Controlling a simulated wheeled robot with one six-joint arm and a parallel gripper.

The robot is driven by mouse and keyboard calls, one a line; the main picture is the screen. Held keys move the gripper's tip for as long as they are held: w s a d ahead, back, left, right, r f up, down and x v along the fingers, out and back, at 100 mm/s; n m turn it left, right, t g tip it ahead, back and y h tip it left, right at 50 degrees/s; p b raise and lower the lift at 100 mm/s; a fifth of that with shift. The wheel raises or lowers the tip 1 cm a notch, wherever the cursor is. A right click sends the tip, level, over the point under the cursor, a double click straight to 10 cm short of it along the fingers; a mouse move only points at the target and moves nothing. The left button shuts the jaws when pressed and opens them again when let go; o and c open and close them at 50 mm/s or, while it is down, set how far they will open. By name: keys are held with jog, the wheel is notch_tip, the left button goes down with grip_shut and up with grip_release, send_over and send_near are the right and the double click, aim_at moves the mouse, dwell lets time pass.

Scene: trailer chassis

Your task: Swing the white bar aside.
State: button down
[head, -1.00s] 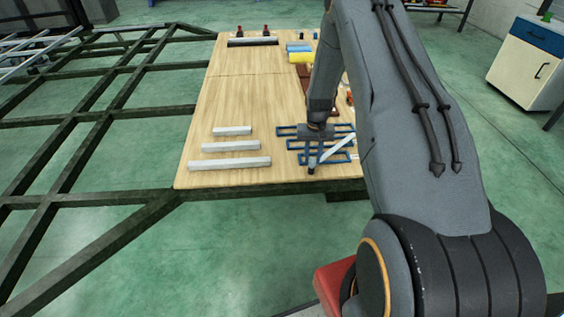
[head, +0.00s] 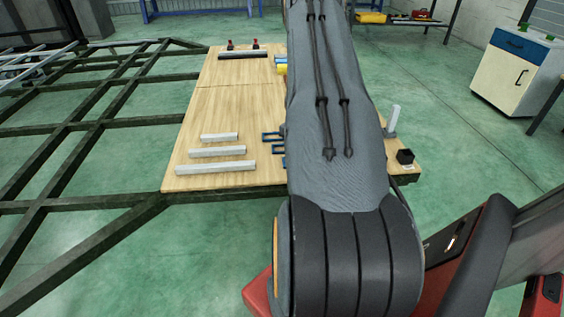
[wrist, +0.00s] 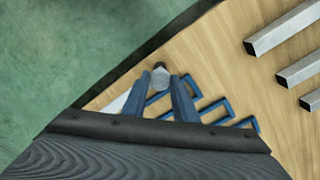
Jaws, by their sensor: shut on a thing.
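In the wrist view my gripper (wrist: 159,82) has its two blue-grey fingers closed around a pale piece at the white bar's end, with a dark spot just beyond it. A white strip of the bar (wrist: 117,104) shows to the left of the left finger, over the board's edge. Blue open frames (wrist: 213,108) lie under and to the right of the fingers. In the head view my arm hides the gripper and the bar; only the left ends of the blue frames (head: 271,137) show.
Several grey bars lie on the wooden board (head: 220,110), left of the blue frames; the nearest is the longest bar (head: 215,167). A pale upright piece (head: 393,119) and a black box (head: 405,156) stand to the right of my arm. Green floor lies beyond the board's near edge.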

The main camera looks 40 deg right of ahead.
jog(key=shift+s, duration=0.15)
dwell(0.3)
jog(key=c, duration=1.4)
grip_release()
jog(key=shift+r, duration=3.9)
